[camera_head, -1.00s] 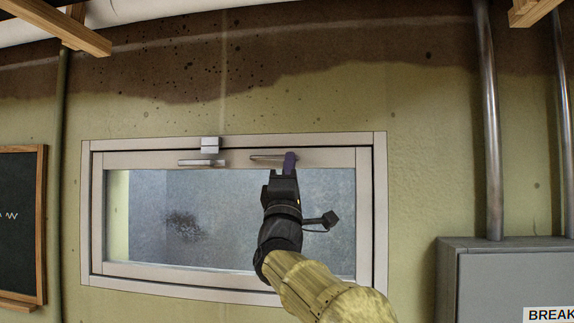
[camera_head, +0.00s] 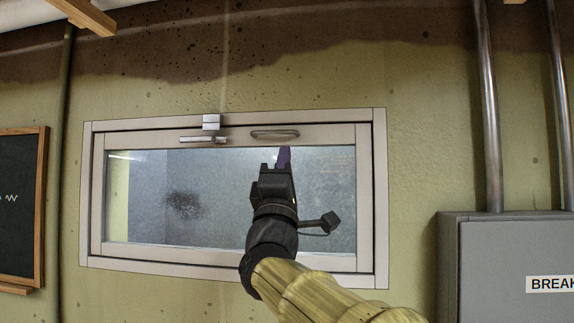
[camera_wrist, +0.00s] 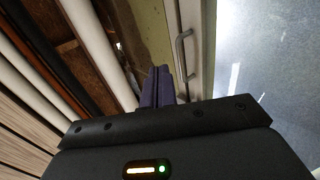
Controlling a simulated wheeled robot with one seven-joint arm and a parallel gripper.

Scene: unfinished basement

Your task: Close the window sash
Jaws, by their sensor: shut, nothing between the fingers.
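The window sash (camera_head: 330,137) is a pale framed pane set in a pale outer frame (camera_head: 380,200) on the wall. It sits nearly flush with the frame; I cannot tell whether a small gap is left. A bar handle (camera_head: 275,134) is on its top rail and also shows in the wrist view (camera_wrist: 181,55). A latch (camera_head: 205,139) is to its left at the top. My gripper (camera_head: 284,154) has purple fingers, shut and empty, just below the handle in the head view. In the wrist view the fingers (camera_wrist: 157,85) are beside the handle, apart from it.
A grey breaker box (camera_head: 490,260) and metal pipes (camera_head: 487,110) are on the right. A chalkboard (camera_head: 20,220) hangs on the left. Wooden beams (camera_head: 85,14) and pipes (camera_wrist: 95,50) run overhead. The wall around the window is otherwise clear.

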